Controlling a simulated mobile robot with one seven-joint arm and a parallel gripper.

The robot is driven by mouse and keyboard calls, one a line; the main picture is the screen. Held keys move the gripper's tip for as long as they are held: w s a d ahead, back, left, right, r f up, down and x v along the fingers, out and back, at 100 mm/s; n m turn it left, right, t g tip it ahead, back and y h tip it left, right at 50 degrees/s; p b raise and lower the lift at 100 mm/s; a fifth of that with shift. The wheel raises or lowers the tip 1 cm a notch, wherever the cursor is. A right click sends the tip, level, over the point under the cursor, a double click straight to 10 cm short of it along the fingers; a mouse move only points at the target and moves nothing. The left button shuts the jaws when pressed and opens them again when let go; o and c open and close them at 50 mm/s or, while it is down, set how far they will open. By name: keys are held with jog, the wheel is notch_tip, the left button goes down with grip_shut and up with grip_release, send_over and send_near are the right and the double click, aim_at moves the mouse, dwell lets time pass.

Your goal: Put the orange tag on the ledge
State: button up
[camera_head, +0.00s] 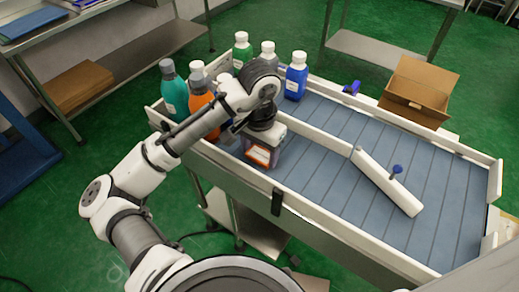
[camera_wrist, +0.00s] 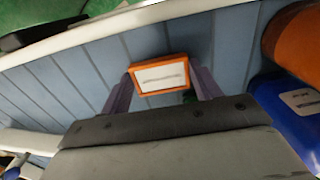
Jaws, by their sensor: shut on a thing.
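My gripper (camera_head: 266,148) is shut on the orange tag (camera_head: 260,156), near the left end of the blue-grey slatted conveyor. In the wrist view, the orange tag (camera_wrist: 160,77) is a small orange frame with a white face bearing a line of print. It sits between the two purplish fingers of my gripper (camera_wrist: 164,90). The slatted surface lies beyond it. Whether the tag touches anything below cannot be told. I cannot tell which surface is the ledge; a long white side rail (camera_head: 330,212) runs along the conveyor's near edge.
Several bottles stand at the conveyor's left end, including a blue one (camera_head: 296,76), a teal one (camera_head: 174,92) and an orange one (camera_head: 200,98). A slanted white guide bar (camera_head: 385,182) crosses the conveyor. An open cardboard box (camera_head: 418,92) stands behind. The right half is mostly clear.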

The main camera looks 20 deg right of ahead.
jog(key=shift+f, duration=0.15)
jog(key=o, duration=0.9)
jog(key=shift+o, duration=0.2)
